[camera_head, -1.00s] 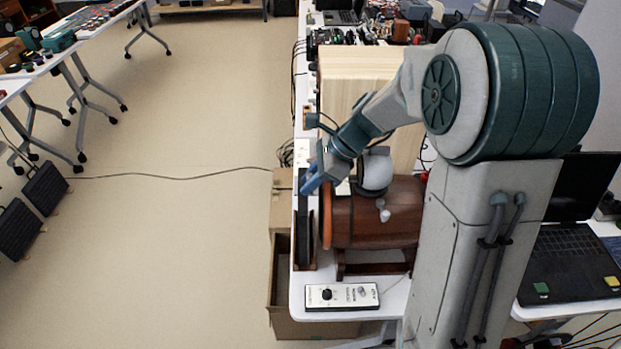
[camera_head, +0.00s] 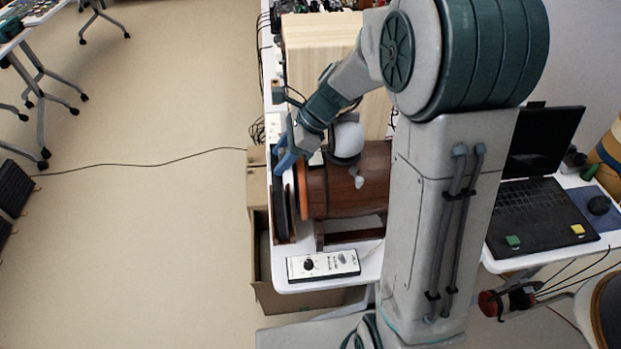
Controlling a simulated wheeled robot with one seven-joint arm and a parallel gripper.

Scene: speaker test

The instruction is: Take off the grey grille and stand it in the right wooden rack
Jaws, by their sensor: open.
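A brown wooden barrel-shaped speaker (camera_head: 345,190) lies on its side on a dark wooden stand (camera_head: 350,236), with an orange rim (camera_head: 303,190) at its left end. Just left of that rim, dark flat pieces (camera_head: 280,212) stand upright, seen nearly edge-on. I cannot tell which of them is the grey grille. Brown wood shows low around them, perhaps a rack. My gripper (camera_head: 286,158) is open, its blue fingers pointing down and left above the dark pieces. I see nothing held in it. Whether it touches anything is unclear.
A white control box (camera_head: 323,264) lies at the table's front edge. A pale wooden block (camera_head: 320,50) stands behind the barrel. A cardboard box (camera_head: 262,262) is below the table's left edge. A laptop (camera_head: 530,215) stands right of my arm.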

